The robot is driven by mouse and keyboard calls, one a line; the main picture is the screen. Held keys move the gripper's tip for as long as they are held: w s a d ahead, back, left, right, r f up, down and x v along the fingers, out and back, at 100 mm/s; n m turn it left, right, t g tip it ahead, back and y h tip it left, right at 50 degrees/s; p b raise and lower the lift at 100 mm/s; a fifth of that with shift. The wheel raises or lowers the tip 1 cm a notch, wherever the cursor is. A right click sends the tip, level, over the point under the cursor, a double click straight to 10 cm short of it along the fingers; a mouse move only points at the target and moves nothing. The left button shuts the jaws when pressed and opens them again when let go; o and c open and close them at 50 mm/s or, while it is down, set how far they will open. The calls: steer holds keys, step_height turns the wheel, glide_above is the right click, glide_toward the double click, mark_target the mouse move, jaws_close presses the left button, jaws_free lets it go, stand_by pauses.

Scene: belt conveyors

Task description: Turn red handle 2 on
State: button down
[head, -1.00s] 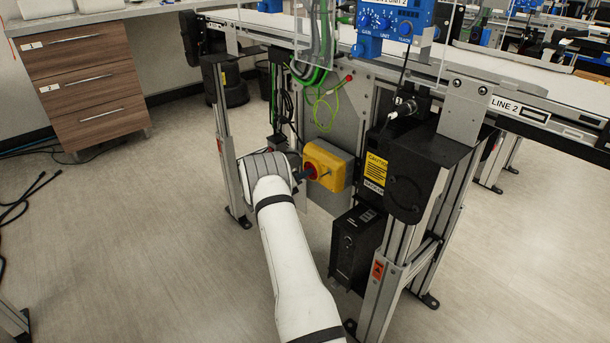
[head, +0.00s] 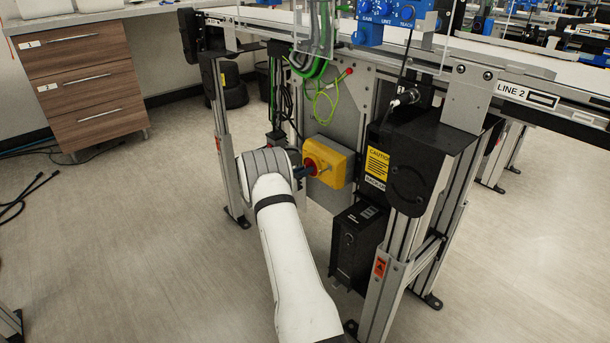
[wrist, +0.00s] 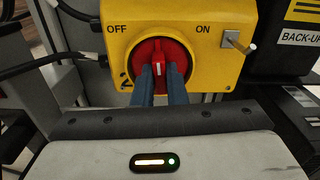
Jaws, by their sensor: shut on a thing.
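Red handle 2 (wrist: 159,62) is a round red rotary knob with a raised grip on the front of a yellow switch box (wrist: 213,70). The box has OFF printed at upper left, ON at upper right and a 2 at lower left of the knob. The grip stands nearly upright in the wrist view, its top between the two words. My gripper (wrist: 160,76) has its two blue fingers shut on the grip, one on each side. In the head view the yellow box (head: 335,165) hangs under the LINE 2 conveyor, with my gripper (head: 306,171) reaching it from the left.
A metal pin (wrist: 238,42) sticks out of the box beside ON. A black caution-labelled unit (head: 376,165) and a black box (head: 355,243) stand to the right. Cables (head: 313,65) hang above. A conveyor leg (head: 227,150) stands close behind my wrist. Floor at left is open.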

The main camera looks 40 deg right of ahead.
steer(key=shift+a+f+m+b, duration=0.1)
steer(key=shift+m+b, duration=1.65)
steer(key=shift+m, duration=0.75)
steer(key=shift+a+f+m+b, duration=0.1)
steer(key=shift+m+b, duration=1.6)
steer(key=shift+m, duration=0.8)
steer(key=c, duration=1.5)
jaws_free()
steer(key=shift+d+r, duration=0.1)
steer(key=shift+r, duration=0.05)
steer(key=shift+o, duration=0.2)
steer(key=a+p, duration=0.3)
steer(key=a, duration=0.4)
steer(key=shift+s+a, duration=0.25)
steer(key=shift+a, duration=0.15)
